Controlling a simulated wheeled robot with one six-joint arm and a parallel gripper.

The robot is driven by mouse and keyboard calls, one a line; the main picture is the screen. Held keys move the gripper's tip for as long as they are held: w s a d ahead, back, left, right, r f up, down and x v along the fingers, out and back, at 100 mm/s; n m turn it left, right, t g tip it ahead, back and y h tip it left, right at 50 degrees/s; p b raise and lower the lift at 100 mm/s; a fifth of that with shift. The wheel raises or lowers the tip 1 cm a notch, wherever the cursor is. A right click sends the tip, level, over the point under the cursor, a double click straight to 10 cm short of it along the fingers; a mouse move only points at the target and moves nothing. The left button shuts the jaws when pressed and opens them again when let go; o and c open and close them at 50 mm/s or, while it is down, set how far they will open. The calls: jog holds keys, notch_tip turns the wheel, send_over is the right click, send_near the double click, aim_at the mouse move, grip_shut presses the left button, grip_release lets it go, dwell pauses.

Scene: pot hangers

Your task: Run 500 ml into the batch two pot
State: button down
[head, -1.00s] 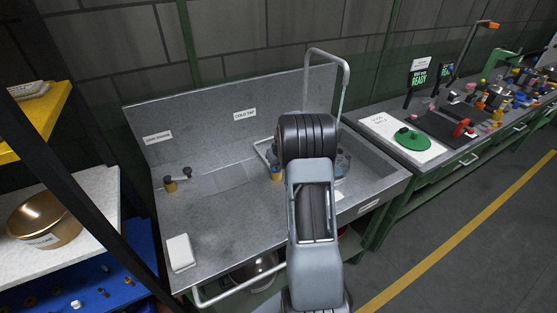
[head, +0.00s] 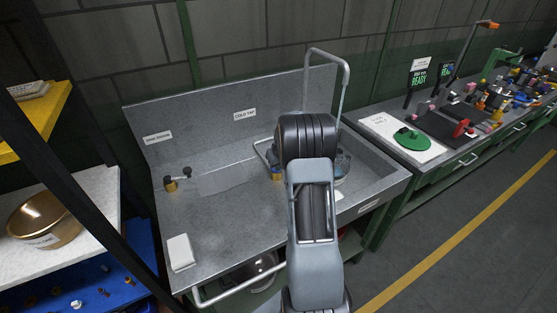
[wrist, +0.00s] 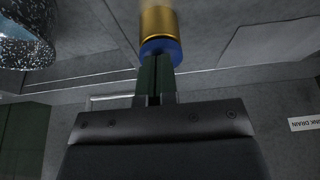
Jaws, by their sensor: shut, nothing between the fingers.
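My gripper (wrist: 156,78) is shut and empty, its fingertips pointing at a brass cylinder with a blue band (wrist: 159,28). The tips are at or just short of the blue band; I cannot tell whether they touch. In the head view the brass piece (head: 277,174) shows just left of my arm, below the COLD TAP label (head: 244,114), and my gripper is hidden behind the arm. A speckled blue pot (head: 343,165) stands in the sink, partly hidden by my arm; its speckled side also shows in the wrist view (wrist: 26,38). Its label and contents are not visible.
The metal sink (head: 215,225) has a tall bent pipe (head: 346,75) at its back right. A second brass fitting (head: 171,184) and a white block (head: 180,252) are on the left. A brass pot (head: 45,220) stands on the left shelf. A cluttered bench is at right.

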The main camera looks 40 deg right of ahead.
jog(key=shift+s+a+f, duration=0.15)
jog(key=shift+s+f, duration=0.05)
jog(key=shift+f, duration=0.1)
notch_tip(320, 180, up, 5)
jog(key=shift+r+p, duration=0.1)
jog(key=shift+p, duration=1.1)
jog(key=b+v, duration=0.2)
jog(key=v, duration=0.7)
jog(key=shift+r+b, duration=0.15)
jog(key=shift+b, duration=0.15)
